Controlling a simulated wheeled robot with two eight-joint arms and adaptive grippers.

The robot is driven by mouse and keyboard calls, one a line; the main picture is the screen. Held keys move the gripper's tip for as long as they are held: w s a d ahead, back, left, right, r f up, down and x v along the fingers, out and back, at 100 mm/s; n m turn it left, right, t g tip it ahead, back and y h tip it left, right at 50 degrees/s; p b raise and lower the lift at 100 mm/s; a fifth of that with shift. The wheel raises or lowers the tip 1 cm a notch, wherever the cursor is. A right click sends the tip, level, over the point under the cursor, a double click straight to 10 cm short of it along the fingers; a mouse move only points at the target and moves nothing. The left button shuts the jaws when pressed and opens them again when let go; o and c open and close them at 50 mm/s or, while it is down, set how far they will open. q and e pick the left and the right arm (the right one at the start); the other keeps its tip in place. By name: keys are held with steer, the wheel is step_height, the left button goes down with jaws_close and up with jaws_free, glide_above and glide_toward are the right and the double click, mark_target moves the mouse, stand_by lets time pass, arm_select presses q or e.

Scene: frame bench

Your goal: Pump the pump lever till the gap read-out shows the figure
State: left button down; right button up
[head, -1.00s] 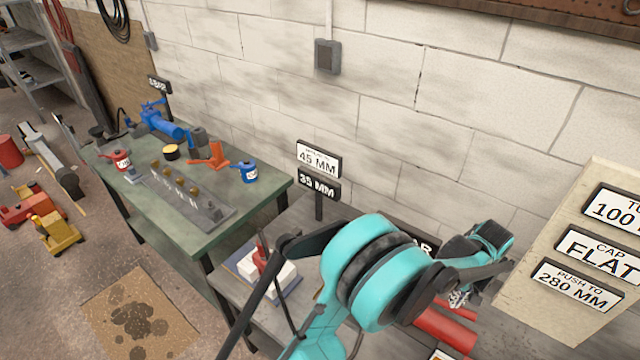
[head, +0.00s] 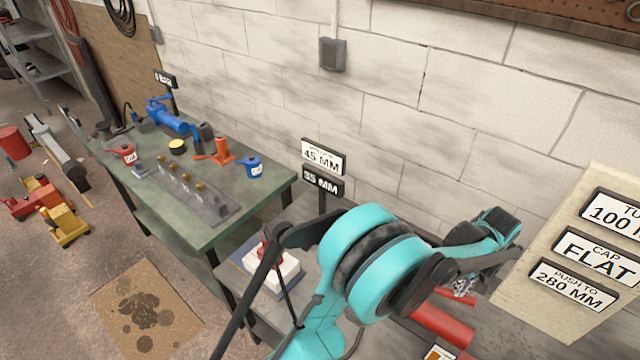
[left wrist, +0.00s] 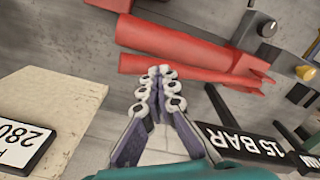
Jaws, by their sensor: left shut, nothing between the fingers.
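The gap read-out (head: 321,184) shows 35 MM on a dark plate. A white plate (head: 323,158) above it reads 45 MM. A thick red cylinder (head: 442,326) lies on the grey bench, partly hidden by my left arm. A thinner red bar (head: 457,297), which looks like the pump lever, lies beside it; it also shows in the left wrist view (left wrist: 190,67). My left gripper (head: 462,288) is shut and empty. In the left wrist view its fingertips (left wrist: 159,73) overlap the thinner bar; I cannot tell whether they touch. My right gripper is out of view.
A dark sign (left wrist: 245,143) reading 15 BAR stands close to the left gripper. A beige board (head: 560,255) with several plates stands at the right. The green bench (head: 215,231) carries several tools and cans. The block wall stands behind.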

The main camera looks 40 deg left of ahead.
arm_select(q)
steer(key=shift+f, duration=0.15)
step_height(320, 180, down, 8)
steer(key=b, duration=0.6)
steer(key=shift+f, duration=0.15)
step_height(320, 180, up, 9)
steer(key=p, duration=0.5)
steer(key=shift+f, duration=0.25)
stand_by(0.4)
